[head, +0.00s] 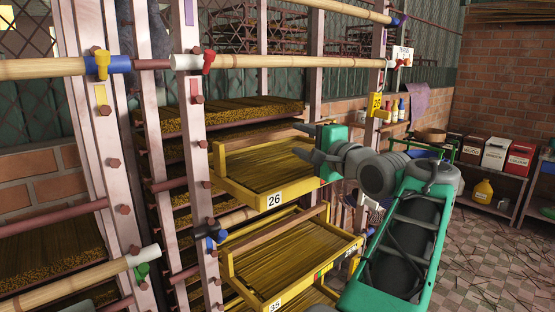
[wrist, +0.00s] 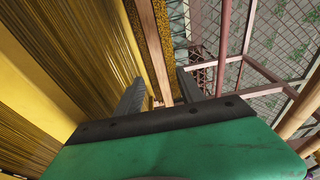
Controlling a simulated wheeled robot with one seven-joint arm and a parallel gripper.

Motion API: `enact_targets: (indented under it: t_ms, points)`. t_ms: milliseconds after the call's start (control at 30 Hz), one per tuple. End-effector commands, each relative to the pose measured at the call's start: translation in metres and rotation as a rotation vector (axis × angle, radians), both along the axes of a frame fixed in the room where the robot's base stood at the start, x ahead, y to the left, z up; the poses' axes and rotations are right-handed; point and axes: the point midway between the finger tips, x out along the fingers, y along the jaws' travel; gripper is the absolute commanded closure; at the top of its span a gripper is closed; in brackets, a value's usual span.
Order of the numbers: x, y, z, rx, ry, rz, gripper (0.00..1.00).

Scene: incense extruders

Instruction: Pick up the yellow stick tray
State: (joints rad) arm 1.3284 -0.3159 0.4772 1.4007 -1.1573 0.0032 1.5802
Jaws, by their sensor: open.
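A yellow stick tray (head: 232,194) labelled 26 sits at the rack's middle height, filled with thin brown sticks and with a wooden bar (head: 262,143) along its far side. My gripper (head: 306,142) is at the right end of this tray, fingers spread and pointing left. In the wrist view, the open fingers of my gripper (wrist: 160,92) stand on either side of a wooden bar (wrist: 148,38), with sticks and a yellow edge (wrist: 40,112) to the left. I cannot tell whether the fingers touch the bar.
Another yellow tray (head: 236,283) of sticks sits lower, beneath my gripper. Pink rack posts (head: 196,130) and bamboo poles (head: 290,62) stand close around the trays. Stacked sticks (head: 235,110) lie behind. A shelf with boxes (head: 496,150) is at the right; the tiled floor (head: 470,250) is mostly open.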

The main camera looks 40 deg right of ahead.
Motion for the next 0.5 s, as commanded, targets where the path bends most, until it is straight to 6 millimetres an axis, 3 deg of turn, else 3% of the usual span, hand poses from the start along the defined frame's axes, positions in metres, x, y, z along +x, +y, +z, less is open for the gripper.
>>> enact_targets:
  t_ms: [133,367,500]
  points:
    - [0.033,-0.004,0.002,0.002,0.001,0.006,0.54]
    - [0.063,-0.009,0.003,0.0,0.001,0.003,0.54]
    - [0.09,-0.011,0.004,0.001,0.002,0.006,0.54]
